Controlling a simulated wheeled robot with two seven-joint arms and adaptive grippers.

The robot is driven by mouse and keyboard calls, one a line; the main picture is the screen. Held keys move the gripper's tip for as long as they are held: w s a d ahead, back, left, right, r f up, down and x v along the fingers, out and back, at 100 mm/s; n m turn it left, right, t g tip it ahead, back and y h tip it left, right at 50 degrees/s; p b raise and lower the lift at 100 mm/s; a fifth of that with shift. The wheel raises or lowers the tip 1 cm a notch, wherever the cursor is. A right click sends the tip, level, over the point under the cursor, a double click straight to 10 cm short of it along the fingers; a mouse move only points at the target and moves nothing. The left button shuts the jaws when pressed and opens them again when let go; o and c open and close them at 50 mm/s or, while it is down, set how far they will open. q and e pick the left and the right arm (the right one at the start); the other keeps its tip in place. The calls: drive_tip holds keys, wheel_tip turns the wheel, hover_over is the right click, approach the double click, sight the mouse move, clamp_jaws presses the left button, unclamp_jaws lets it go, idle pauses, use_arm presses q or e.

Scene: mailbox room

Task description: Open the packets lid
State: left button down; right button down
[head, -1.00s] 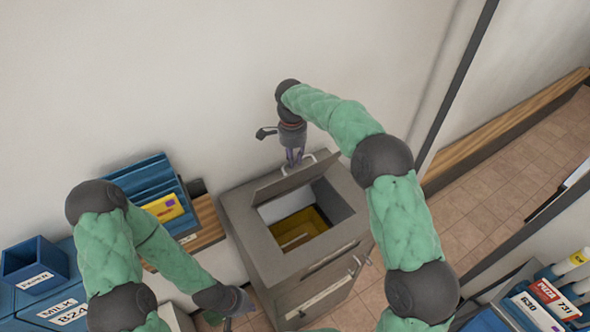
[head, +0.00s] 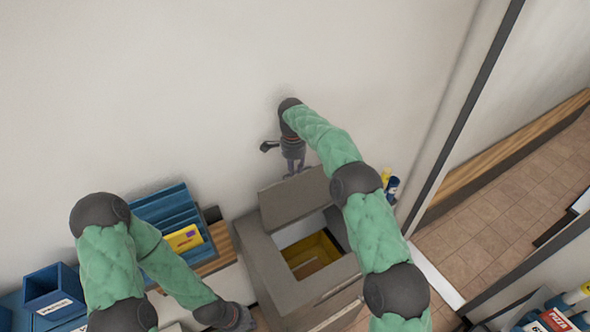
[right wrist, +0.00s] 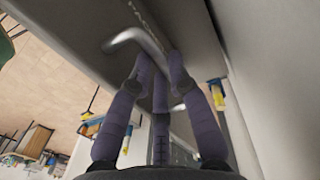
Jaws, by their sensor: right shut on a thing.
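The packets box is a grey cabinet (head: 262,252) with a square opening on top, and its yellowish inside shows. Its grey lid (head: 293,202) is raised and leans up at the back edge of the opening, near the wall. My right gripper (head: 293,172) is at the lid's top edge. In the right wrist view my right gripper (right wrist: 160,75) is shut on the lid's metal handle (right wrist: 137,38). My left gripper (head: 243,318) hangs low, left of the cabinet, at the bottom of the head view; its fingers are not clear.
A blue rack (head: 172,212) with a yellow packet (head: 184,238) stands left of the cabinet. A blue bin (head: 50,287) is further left. The wall (head: 200,80) is close behind the lid. Small bottles (head: 391,187) stand right of the cabinet.

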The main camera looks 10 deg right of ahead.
drive_tip(key=shift+s+f, duration=0.35)
drive_tip(key=shift+f, duration=0.35)
drive_tip(key=c, duration=1.2)
unclamp_jaws()
drive_tip(key=shift+o, duration=0.2)
drive_tip(key=shift+w+r, duration=0.15)
drive_tip(key=shift+w, duration=0.15)
wheel_tip(320, 180, up, 10)
drive_tip(key=shift+s, duration=0.1)
